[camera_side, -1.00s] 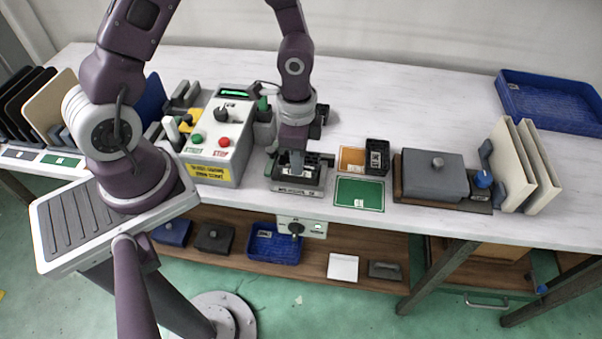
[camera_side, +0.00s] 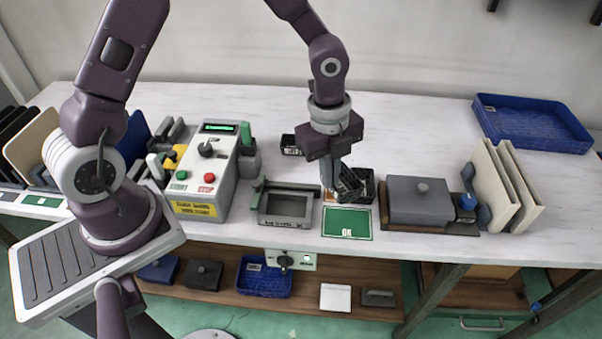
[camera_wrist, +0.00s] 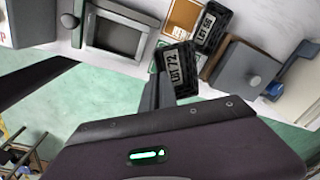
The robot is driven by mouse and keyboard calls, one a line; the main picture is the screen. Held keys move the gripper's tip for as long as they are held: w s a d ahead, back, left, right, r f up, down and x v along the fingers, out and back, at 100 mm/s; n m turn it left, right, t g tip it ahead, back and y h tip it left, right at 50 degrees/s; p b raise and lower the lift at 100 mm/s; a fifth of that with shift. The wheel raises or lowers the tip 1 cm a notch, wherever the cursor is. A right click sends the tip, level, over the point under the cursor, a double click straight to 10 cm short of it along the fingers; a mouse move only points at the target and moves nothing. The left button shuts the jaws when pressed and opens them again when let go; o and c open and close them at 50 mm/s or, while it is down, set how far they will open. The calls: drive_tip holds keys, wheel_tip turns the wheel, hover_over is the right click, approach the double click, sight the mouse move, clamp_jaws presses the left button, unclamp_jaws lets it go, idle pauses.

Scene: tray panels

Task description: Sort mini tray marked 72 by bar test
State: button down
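The black mini tray marked LOT 72 (camera_wrist: 184,66) is in my gripper (camera_side: 334,184), tilted, above the table between the bar test fixture and the other black tray. In the side view the tray (camera_side: 351,185) partly covers that other tray. My gripper's fingers also show in the wrist view (camera_wrist: 160,90), shut at the tray's edge. The grey bar test fixture (camera_side: 284,222) stands to the left with its frame empty. A green mat (camera_side: 347,223) lies just in front of the held tray. An orange pad (camera_wrist: 182,18) is mostly hidden behind it in the side view.
A second black tray (camera_wrist: 211,26) with a LOT label stands beside the orange pad. A grey lidded box (camera_side: 420,203) is to the right. A control box (camera_side: 204,175) with a green display is left of the fixture. A blue crate (camera_side: 530,122) sits far right.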

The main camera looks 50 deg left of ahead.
sight(357, 182)
drive_tip(key=w+d+m, duration=0.1)
drive_tip(key=m, duration=0.1)
drive_tip(key=w+d+m, duration=0.1)
drive_tip(key=m, duration=0.1)
drive_tip(key=w+d+m, duration=0.1)
drive_tip(key=d+m, duration=0.1)
drive_tip(key=shift+w+m, duration=0.3)
wheel_tip(357, 182, down, 4)
drive_tip(key=shift+r, duration=0.1)
drive_tip(key=shift+f, duration=2.85)
drive_tip(key=c, duration=2.1)
unclamp_jaws()
drive_tip(key=o, duration=0.5)
drive_tip(key=shift+r, duration=4)
